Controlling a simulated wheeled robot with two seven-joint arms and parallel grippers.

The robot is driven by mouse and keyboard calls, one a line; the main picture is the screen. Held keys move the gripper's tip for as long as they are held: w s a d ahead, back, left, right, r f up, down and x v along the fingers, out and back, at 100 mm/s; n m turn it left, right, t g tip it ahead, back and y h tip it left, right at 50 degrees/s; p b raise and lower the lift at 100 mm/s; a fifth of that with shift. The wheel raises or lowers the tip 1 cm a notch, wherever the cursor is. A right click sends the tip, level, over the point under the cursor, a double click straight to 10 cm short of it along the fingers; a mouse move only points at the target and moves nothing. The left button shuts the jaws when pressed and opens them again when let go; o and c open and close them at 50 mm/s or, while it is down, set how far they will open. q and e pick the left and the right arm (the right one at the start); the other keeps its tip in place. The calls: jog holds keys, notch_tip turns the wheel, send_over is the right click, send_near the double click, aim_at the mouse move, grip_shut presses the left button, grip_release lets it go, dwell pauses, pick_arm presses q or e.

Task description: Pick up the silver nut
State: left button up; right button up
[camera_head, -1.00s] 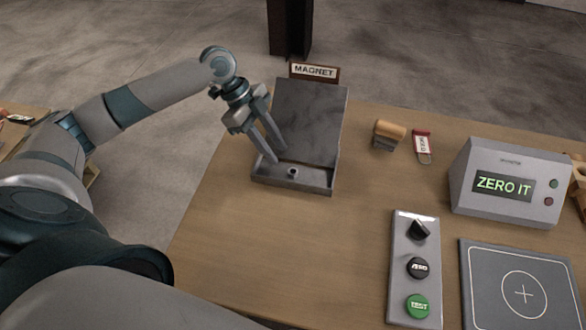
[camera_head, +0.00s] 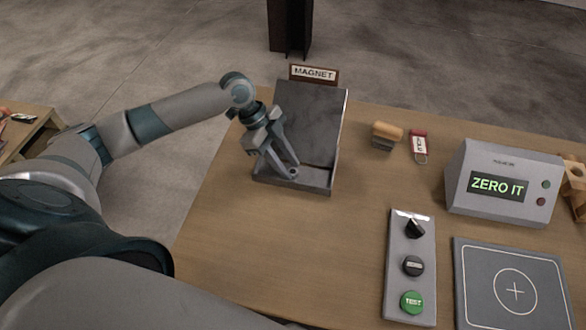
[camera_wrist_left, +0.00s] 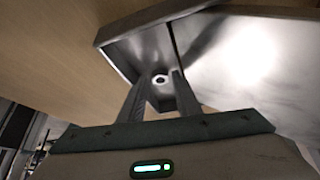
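The silver nut (camera_head: 293,172) is a small ring in the shallow tray at the foot of the sloped grey magnet stand (camera_head: 312,118). In the left wrist view the nut (camera_wrist_left: 160,79) shows between the fingertips. My left gripper (camera_head: 291,170) reaches down into the tray with its fingertips at the nut. Its fingers stand apart, and a gap shows between them in the left wrist view (camera_wrist_left: 161,86). I cannot tell whether either finger touches the nut. My right gripper is not in view.
The tray's raised rim (camera_head: 300,190) is close to the fingertips. The table middle is clear.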

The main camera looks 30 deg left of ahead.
pick_arm(q)
jog(key=shift+d+f, duration=0.1)
jog(key=shift+f, duration=0.1)
dwell(0.3)
grip_shut()
jog(key=shift+r, duration=0.1)
